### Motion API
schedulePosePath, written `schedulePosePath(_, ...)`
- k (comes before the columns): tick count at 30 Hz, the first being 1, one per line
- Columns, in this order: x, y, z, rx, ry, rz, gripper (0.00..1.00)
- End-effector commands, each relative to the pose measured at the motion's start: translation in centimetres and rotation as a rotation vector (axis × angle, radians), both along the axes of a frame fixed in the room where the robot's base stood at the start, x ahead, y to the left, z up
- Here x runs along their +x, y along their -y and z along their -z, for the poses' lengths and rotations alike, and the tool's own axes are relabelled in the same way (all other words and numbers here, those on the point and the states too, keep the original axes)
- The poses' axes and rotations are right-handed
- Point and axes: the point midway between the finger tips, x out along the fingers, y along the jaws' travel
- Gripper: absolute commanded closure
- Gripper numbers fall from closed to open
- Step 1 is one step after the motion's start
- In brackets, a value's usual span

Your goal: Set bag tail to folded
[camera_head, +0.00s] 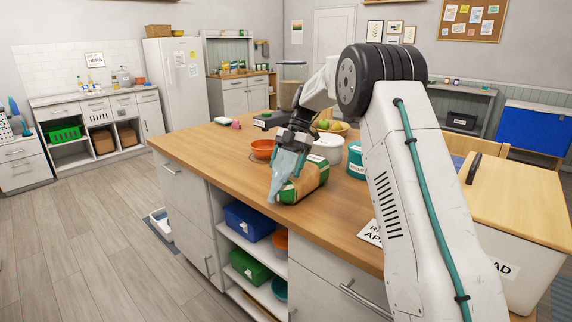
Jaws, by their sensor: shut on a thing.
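A green and brown bag (312,180) with a white patch lies on the wooden counter, near its front edge. My gripper (292,145) is above the bag's left end, pointing down. A pale blue, tapering piece (283,170), which looks like the bag tail, hangs from the jaws and slants down to the left over the bag's end. My gripper appears shut on it. The fingertips are partly hidden, and I cannot tell exactly how the piece joins the bag.
An orange bowl (263,149), a white pot (329,148) and a teal canister (356,160) stand close around the bag. A yellow bowl of green things (332,128) is behind. The counter's left part (195,146) is mostly clear.

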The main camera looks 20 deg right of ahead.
Motion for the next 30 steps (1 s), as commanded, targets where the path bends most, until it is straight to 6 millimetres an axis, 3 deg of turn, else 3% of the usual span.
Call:
schedulePosePath(28,-0.06,0.00,0.12,0.000,-0.003,-0.001,0.62)
schedulePosePath(29,-0.06,0.00,0.12,0.000,-0.003,-0.001,0.13)
schedulePosePath(30,-0.06,0.01,0.12,0.000,-0.003,-0.001,0.02)
